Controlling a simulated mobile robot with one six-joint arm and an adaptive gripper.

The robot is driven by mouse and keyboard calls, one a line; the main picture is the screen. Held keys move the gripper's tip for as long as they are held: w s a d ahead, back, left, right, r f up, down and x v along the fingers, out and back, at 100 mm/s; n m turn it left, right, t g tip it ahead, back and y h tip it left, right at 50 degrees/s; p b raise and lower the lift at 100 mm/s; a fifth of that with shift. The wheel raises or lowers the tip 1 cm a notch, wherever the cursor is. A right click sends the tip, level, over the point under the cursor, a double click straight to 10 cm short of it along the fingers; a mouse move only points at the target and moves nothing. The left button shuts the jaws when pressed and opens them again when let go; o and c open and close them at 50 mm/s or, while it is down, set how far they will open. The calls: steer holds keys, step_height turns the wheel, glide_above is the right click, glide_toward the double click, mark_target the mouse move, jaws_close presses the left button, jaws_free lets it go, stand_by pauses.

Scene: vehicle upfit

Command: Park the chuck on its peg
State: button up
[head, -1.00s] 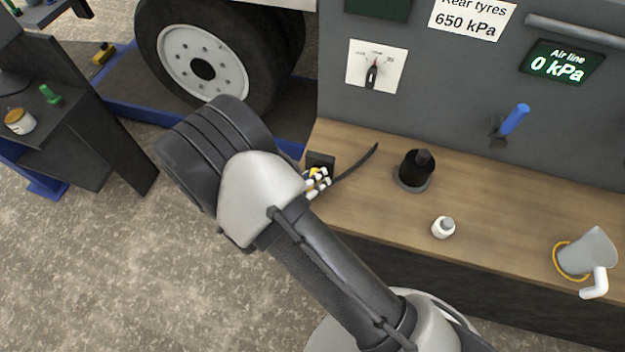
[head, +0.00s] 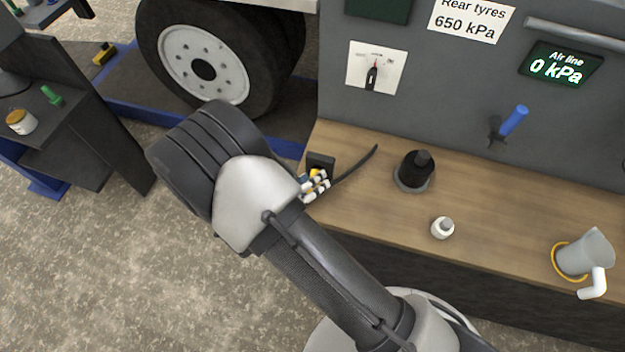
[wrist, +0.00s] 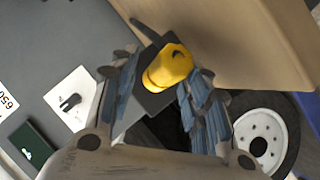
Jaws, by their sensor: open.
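The yellow chuck (wrist: 168,66) shows in the wrist view between my gripper's two fingers, in front of a dark square block. My gripper (wrist: 166,78) is open, with one finger on each side of the chuck and gaps visible. In the head view the gripper (head: 314,185) is at the bench's left end, mostly behind my arm, with a bit of yellow beside it. The dark block (head: 321,160) stands there with a black hose (head: 357,164) running to the right. The peg itself is hidden, so I cannot tell how the chuck sits on it.
A wheel (head: 204,66) is at upper left.

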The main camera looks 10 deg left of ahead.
steer(key=shift+p+v, duration=0.7)
steer(key=shift+v, duration=0.55)
steer(key=shift+o, duration=0.2)
steer(key=o, duration=0.5)
steer(key=c, duration=0.5)
steer(key=shift+c, duration=0.2)
